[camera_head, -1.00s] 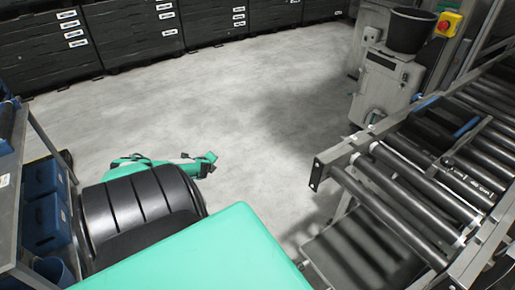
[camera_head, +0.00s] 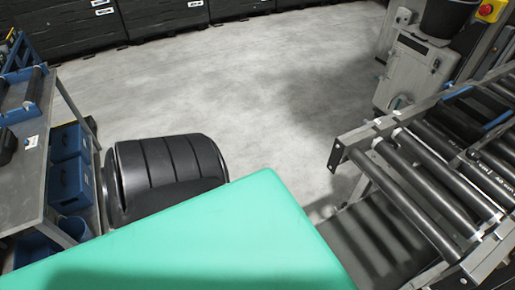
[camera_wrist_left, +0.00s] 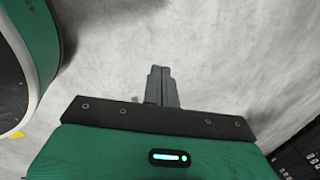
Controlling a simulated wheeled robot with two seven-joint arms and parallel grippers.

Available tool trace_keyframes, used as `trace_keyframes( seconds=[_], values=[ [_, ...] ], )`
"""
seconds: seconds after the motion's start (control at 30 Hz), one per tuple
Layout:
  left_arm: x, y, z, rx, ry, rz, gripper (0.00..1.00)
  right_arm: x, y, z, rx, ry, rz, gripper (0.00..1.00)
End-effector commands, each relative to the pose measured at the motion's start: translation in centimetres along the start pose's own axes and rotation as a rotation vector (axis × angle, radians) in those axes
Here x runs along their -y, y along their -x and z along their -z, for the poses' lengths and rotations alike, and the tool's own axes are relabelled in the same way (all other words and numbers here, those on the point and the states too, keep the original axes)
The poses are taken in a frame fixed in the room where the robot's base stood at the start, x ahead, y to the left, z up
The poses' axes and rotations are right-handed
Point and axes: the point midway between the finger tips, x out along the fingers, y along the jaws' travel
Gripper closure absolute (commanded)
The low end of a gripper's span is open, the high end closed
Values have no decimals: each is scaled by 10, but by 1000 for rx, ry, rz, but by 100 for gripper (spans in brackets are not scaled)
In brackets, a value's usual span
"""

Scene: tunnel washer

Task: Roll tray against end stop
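The roller conveyor (camera_head: 425,185) stands at the right of the head view, with dark rollers in a grey frame. A dark object with a blue strip (camera_head: 497,121) lies on its farther part at the right edge; I cannot tell whether it is the tray. I cannot make out a clear end stop. My left gripper (camera_wrist_left: 161,72) shows in the left wrist view over bare grey floor, its fingers together and nothing visible between them. It is not in the head view now. My right gripper is in no view.
A grey workbench (camera_head: 25,175) with a blue holder (camera_head: 14,112) stands at the left, blue bins (camera_head: 70,182) beneath it. A grey machine (camera_head: 415,70) stands behind the conveyor. Black crates (camera_head: 70,30) line the back. The floor (camera_head: 260,90) between is clear.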

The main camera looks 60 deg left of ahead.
Motion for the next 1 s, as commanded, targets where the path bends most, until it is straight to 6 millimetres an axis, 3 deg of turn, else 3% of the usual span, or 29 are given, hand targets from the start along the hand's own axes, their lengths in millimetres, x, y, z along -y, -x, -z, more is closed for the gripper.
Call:
trace_keyframes(
  seconds=[0.03,0.1,0.2,0.33,0.5,0.73,0.77,0.9,0.93,1.0],
  values=[
    [-46,0,11,-11,20,-48,100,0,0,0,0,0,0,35],
    [-97,4,23,-23,43,-101,100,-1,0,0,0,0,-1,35],
    [-155,11,39,-36,69,-163,100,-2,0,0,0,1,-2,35],
    [-205,20,54,-48,91,-216,100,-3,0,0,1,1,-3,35],
    [-230,26,62,-54,102,-243,100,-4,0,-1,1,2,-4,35],
    [-230,26,62,-54,102,-244,100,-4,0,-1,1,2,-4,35],
    [-230,26,62,-54,102,-244,98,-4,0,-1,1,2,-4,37],
    [-230,26,62,-54,102,-243,71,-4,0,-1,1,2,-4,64],
    [-230,26,62,-54,102,-243,65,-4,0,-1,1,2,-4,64],
    [-230,26,62,-54,102,-243,64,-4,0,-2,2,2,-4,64]
  ],
)
